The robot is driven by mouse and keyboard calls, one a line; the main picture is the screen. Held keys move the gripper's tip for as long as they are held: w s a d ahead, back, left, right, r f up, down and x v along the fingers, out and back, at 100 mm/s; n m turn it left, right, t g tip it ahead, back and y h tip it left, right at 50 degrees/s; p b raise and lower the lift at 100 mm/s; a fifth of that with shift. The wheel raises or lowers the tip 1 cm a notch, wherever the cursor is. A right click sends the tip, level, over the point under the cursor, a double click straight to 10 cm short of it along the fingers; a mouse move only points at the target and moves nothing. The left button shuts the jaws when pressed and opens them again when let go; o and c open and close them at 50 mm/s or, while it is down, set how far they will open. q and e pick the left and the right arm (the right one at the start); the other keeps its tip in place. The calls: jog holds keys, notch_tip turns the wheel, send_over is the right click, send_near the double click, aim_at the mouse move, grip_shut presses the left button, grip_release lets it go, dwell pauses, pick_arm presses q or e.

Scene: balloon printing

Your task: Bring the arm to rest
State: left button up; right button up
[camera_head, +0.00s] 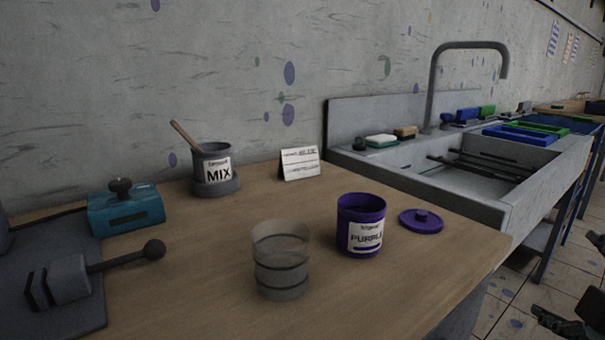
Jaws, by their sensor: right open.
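My right gripper (566,275) shows at the lower right edge, partly cut off by the frame. Its dark fingers are spread apart with nothing between them. It is over the tiled floor, to the right of the wooden table (390,300) and in front of the sink, apart from both. My left gripper is not in view.
On the table stand an open purple pot (361,226), its lid (421,220), a clear cup (281,262), a MIX pot (214,170) with a stick, a card (300,164), a teal block (125,209) and a ball-ended lever (152,250). A sink (500,205) adjoins at right.

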jog(key=s+a+f+m+g+y, duration=0.35)
jog(key=s+f+m+g, duration=0.2)
jog(key=s, duration=0.35)
jog(key=s+a+f+m+g+y, duration=0.2)
jog(key=s+a+f+m+g, duration=0.25)
jog(key=s+f, duration=0.35)
notch_tip(320, 180, down, 23)
jog(key=s+d+g, duration=0.2)
jog(key=s+d+f+g, duration=0.1)
jog(key=s+f, duration=1.6)
jog(key=s, duration=0.3)
jog(key=shift+d, duration=0.25)
